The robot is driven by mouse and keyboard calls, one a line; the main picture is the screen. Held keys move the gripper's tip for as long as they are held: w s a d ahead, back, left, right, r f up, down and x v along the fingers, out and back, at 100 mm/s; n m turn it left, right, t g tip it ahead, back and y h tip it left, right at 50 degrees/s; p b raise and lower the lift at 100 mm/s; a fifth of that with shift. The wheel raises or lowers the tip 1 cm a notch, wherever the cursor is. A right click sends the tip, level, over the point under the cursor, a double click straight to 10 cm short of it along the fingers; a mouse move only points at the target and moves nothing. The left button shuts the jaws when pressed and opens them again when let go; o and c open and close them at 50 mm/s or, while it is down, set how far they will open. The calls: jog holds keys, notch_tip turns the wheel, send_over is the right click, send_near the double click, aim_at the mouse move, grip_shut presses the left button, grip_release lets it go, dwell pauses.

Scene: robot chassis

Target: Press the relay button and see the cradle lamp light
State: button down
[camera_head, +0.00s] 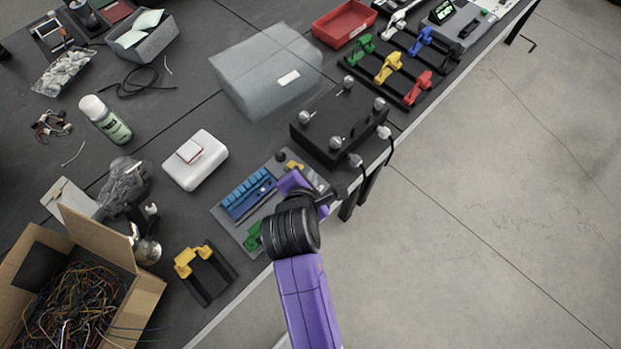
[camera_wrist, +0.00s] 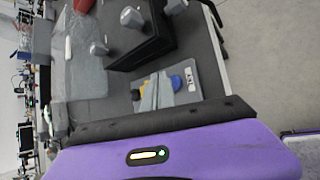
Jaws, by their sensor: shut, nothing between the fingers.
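I cannot tell for sure that this is the relay button. In the wrist view the board (camera_wrist: 190,97) shows a blue round part and yellow parts. My gripper (camera_head: 331,196) is shut and empty, low over the board's right side; my wrist hides part of the board. I cannot tell whether it touches anything. No cradle lamp can be clearly told; a black base with yellow cradle-like clips (camera_head: 203,272) stands at the lower left.
A black block with silver knobs (camera_head: 335,125) stands just beyond my gripper. A white box with a red-edged top (camera_head: 195,160) and a large grey box (camera_head: 267,70) stand behind. A cardboard box of wires (camera_head: 105,255) is at lower left. Open floor lies right.

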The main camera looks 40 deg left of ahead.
notch_tip(320, 180, up, 5)
jog(key=p, duration=0.5)
jog(key=shift+r+p, duration=0.1)
jog(key=shift+p, duration=0.3)
dwell(0.6)
